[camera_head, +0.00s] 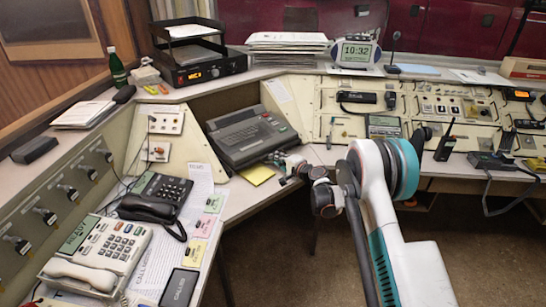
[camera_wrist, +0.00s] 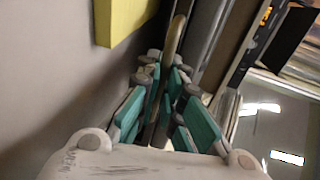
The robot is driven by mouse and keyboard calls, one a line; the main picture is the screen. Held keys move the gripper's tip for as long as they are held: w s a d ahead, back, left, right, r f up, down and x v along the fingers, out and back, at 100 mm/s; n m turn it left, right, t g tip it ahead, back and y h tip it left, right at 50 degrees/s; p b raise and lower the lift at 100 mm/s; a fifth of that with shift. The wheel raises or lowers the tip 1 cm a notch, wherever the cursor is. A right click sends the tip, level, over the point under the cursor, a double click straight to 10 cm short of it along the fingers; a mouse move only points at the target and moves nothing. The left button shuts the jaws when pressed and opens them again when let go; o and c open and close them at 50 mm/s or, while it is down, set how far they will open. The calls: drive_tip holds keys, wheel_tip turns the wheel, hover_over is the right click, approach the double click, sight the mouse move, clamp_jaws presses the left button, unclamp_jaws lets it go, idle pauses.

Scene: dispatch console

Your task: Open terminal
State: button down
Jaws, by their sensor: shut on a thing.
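The terminal (camera_head: 245,135) is a dark grey, typewriter-like unit with a ribbed upper part, standing in the corner of the console desk. My gripper (camera_head: 279,158) is at its front right edge. In the wrist view, my gripper's teal-padded fingers (camera_wrist: 168,68) close around a thin, curved, pale handle-like part (camera_wrist: 175,38) along the terminal's front. The terminal's grey body (camera_wrist: 208,45) shows just right of the fingers. The exact contact is partly hidden by the fingers.
A yellow pad (camera_head: 257,175) lies on the desk left of my gripper, close to it; it also shows in the wrist view (camera_wrist: 122,20). A black phone (camera_head: 155,200) and papers lie to the left. A handheld radio (camera_head: 444,143) stands upright on the right.

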drive_tip(key=v, duration=0.3)
drive_tip(key=f+v, duration=0.1)
drive_tip(key=v, duration=0.3)
drive_tip(key=shift+d+f, duration=0.1)
drive_tip(key=shift+f, duration=0.15)
drive_tip(key=c, duration=1.7)
unclamp_jaws()
drive_tip(key=v, duration=1.2)
